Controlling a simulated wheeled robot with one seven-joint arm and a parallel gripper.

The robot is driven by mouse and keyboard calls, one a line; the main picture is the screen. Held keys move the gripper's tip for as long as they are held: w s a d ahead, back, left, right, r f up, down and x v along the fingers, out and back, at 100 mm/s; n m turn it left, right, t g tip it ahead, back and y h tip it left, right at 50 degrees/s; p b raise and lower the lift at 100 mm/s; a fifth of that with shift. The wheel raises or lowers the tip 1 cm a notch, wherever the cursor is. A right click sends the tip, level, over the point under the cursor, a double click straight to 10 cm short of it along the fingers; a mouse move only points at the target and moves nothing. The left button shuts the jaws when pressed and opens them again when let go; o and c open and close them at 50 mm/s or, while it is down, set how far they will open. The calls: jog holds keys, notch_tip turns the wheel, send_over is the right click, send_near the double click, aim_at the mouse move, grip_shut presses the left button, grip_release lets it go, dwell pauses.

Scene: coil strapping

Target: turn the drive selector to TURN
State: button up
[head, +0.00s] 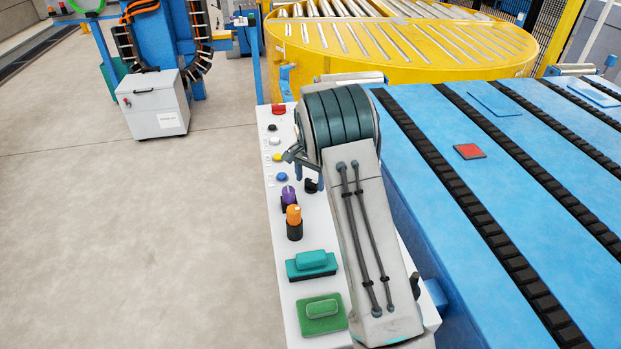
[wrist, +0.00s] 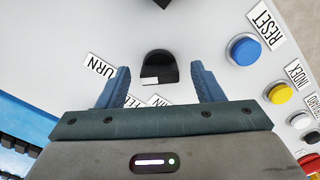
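The drive selector is a black knob (wrist: 160,66) with a pale mark on its lower edge, on the white panel. White labels lie around it; one at its left (wrist: 100,65) reads "URN", its first letter cut off, and others below it are partly hidden by my gripper. My gripper (wrist: 163,82) is open, one blue finger on each side of the knob in the wrist view, with visible gaps and no clear contact. In the head view my gripper (head: 305,172) is over the panel beside the black knob (head: 311,186); my arm hides part of the panel.
The panel (head: 273,225) also bears a blue button (head: 282,177), a yellow button (head: 278,157), purple (head: 288,194) and orange (head: 294,215) knobs, and teal (head: 311,261) and green (head: 321,309) blocks. A blue conveyor (head: 430,140) adjoins at right; open floor lies left.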

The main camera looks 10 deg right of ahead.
aim_at(310, 182)
notch_tip(310, 182, up, 14)
jog(key=shift+b, duration=0.35)
dwell(0.4)
jog(key=s+r+n+t, duration=0.1)
jog(key=s+r+n, duration=0.15)
jog(key=s, duration=0.65)
jog(key=s+r+n+t, duration=0.15)
jog(key=s+r, duration=0.25)
jog(key=s, duration=0.6)
jog(key=s+f+n, duration=0.2)
jog(key=s, duration=0.6)
jog(key=s+f+n, duration=0.3)
jog(key=s, duration=0.6)
jog(key=shift+s+d, duration=0.2)
jog(key=shift+s, duration=0.1)
jog(key=shift+f+t, duration=0.1)
jog(key=shift+t, duration=0.15)
